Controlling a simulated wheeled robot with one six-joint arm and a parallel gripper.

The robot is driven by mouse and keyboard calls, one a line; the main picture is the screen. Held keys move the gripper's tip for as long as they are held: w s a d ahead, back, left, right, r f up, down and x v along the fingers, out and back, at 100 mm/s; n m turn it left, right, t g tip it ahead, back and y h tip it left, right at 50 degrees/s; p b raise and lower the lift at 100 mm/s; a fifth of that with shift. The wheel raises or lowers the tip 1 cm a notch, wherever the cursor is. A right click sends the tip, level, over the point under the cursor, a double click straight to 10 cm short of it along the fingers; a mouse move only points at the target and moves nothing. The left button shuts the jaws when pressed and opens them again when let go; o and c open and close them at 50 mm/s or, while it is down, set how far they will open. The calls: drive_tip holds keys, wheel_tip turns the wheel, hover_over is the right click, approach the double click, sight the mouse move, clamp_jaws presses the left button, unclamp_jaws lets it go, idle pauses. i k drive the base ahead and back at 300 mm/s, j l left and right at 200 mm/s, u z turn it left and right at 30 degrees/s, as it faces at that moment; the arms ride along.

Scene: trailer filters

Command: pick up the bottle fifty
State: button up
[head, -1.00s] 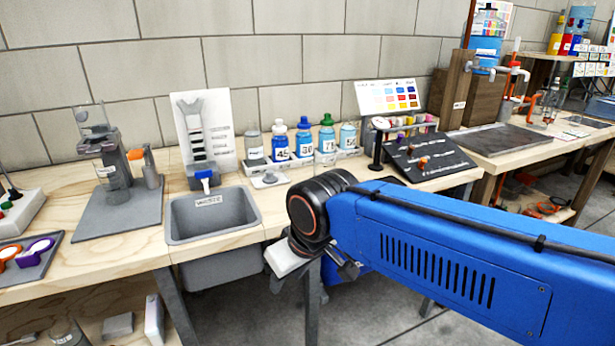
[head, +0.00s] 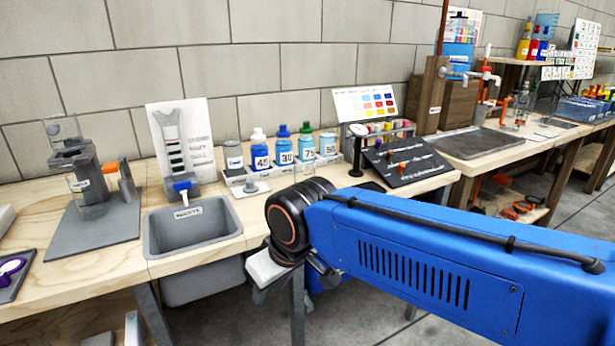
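The bottle whose small label seems to read 50 (head: 328,146) is light blue and stands upright at the right end of a row in a pale rack (head: 262,172) on the wooden bench. Beside it in the row are the green-capped bottle that seems to read 75 (head: 307,151), the blue-capped bottle marked 30 (head: 283,151) and the white-capped bottle marked 45 (head: 260,156). My gripper (head: 285,284) hangs in front of the bench edge, nearer to me and lower than the bottles, apart from them. Its fingers are mostly hidden by the wrist, so its opening is unclear.
A grey sink (head: 192,228) lies left of my arm. A grey jar (head: 233,155) stands at the rack's left end. Right of the bottles are a dark stand (head: 357,150) and a sloped black board (head: 405,160). A colour chart (head: 365,103) stands behind.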

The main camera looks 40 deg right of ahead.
sight(327, 137)
drive_tip(key=k+l+z, duration=0.25)
drive_tip(key=l, duration=0.4)
drive_tip(key=k+l+z, duration=0.15)
drive_tip(key=k+l, duration=0.1)
drive_tip(key=l, duration=0.1)
